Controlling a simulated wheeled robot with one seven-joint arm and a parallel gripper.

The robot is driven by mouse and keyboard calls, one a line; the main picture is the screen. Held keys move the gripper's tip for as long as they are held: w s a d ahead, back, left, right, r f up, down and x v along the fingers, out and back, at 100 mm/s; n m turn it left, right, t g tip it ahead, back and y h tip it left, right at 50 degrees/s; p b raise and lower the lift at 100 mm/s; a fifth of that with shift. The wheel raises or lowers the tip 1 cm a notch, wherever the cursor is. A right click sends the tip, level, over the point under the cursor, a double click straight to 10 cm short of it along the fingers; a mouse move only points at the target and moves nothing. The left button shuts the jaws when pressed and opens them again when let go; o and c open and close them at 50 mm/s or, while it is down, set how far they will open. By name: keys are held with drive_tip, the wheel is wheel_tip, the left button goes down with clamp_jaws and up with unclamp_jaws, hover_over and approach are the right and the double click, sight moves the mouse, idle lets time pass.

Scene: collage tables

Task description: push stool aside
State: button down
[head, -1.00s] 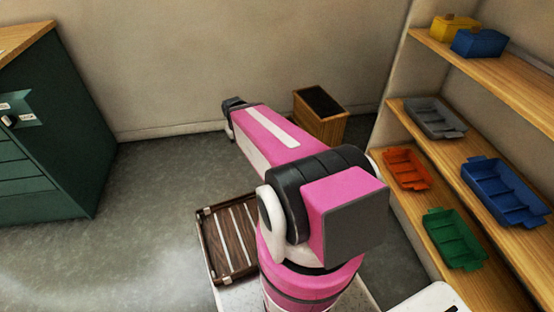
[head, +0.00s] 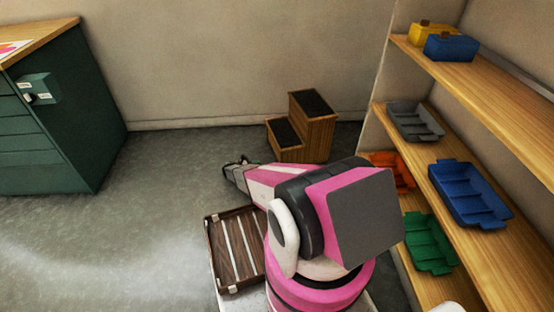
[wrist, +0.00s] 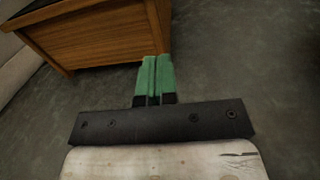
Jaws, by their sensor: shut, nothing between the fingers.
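The stool is a two-step wooden step stool (head: 318,135) with dark treads. It stands upright on the floor near the back wall, left of the shelf unit. In the wrist view its wooden side (wrist: 100,42) fills the upper left. My gripper (wrist: 156,58) shows green fingers pressed together with nothing between them. The fingertips appear by the stool's lower right edge, but I cannot tell whether they touch it. In the head view my gripper (head: 230,166) is low, left of and in front of the stool. My arm hides the floor just in front of the stool.
A shelf unit (head: 480,85) with coloured bins stands at the right, close to my arm. A green cabinet (head: 60,135) stands at the left. A dark slatted tray (head: 234,248) lies beside my arm's base. The grey floor (head: 150,220) between cabinet and arm is clear.

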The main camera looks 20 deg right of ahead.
drive_tip(key=f, duration=0.1)
approach(287, 154)
drive_tip(key=d, duration=0.2)
drive_tip(key=d+f, duration=0.1)
drive_tip(key=shift+w+d+f, duration=0.1)
drive_tip(key=shift+w+d, duration=0.15)
idle(0.4)
drive_tip(key=d, duration=0.7)
drive_tip(key=shift+w+d, duration=0.1)
drive_tip(key=shift+w, duration=0.15)
